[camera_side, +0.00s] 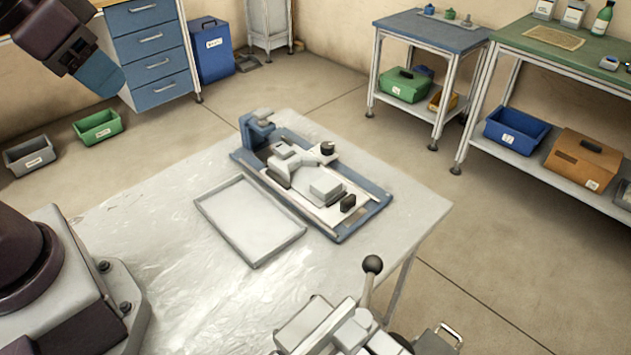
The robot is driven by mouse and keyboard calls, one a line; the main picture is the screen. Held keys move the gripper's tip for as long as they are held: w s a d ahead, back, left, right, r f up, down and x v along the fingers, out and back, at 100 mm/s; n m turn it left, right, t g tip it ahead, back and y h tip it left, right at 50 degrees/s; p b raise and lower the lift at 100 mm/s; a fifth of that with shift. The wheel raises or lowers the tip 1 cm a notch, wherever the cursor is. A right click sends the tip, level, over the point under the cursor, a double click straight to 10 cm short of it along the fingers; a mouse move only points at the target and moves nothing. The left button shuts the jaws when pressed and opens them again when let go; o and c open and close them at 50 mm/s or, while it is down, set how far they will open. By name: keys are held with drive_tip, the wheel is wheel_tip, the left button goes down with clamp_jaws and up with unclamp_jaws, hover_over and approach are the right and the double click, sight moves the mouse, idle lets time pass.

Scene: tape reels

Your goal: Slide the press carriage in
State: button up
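The press (372,209) is a blue base plate with pale rails on the light work table. A blue upright head (258,132) stands at its back left end. The carriage (325,190), a pale grey sliding part with a raised block, sits toward the front right of the rails, apart from the head. A black knob (348,203) is at the front end and a round black knob (327,148) is at the back right side. My gripper (97,72) shows as a blue end at the top left, high and far from the press. Its fingers cannot be made out.
An empty shallow grey tray (222,222) lies left of the press. A lever device with a black ball knob (373,264) stands at the front table edge. The table's left part (150,200) is clear. Benches with bins stand behind, off the table.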

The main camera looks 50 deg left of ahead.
sight(320, 179)
drive_tip(key=shift+d+f, duration=0.1)
drive_tip(key=shift+f, duration=0.1)
drive_tip(key=shift+c, duration=0.3)
drive_tip(key=w+d+f+g, duration=0.2)
drive_tip(key=w+d+f, duration=0.2)
drive_tip(key=w+f, duration=0.45)
drive_tip(key=w+d+f+g, duration=0.2)
drive_tip(key=w+d+f, duration=0.3)
drive_tip(key=w, duration=0.7)
drive_tip(key=w+d+f+g, duration=0.2)
drive_tip(key=w+d+f, duration=0.2)
drive_tip(key=w+f, duration=0.45)
drive_tip(key=f, duration=0.3)
drive_tip(key=w+f, duration=0.1)
drive_tip(key=f, duration=0.6)
drive_tip(key=shift+w+a+f, duration=0.1)
drive_tip(key=shift+w+f, duration=0.1)
clamp_jaws()
drive_tip(key=a, duration=0.7)
drive_tip(key=shift+a, duration=0.4)
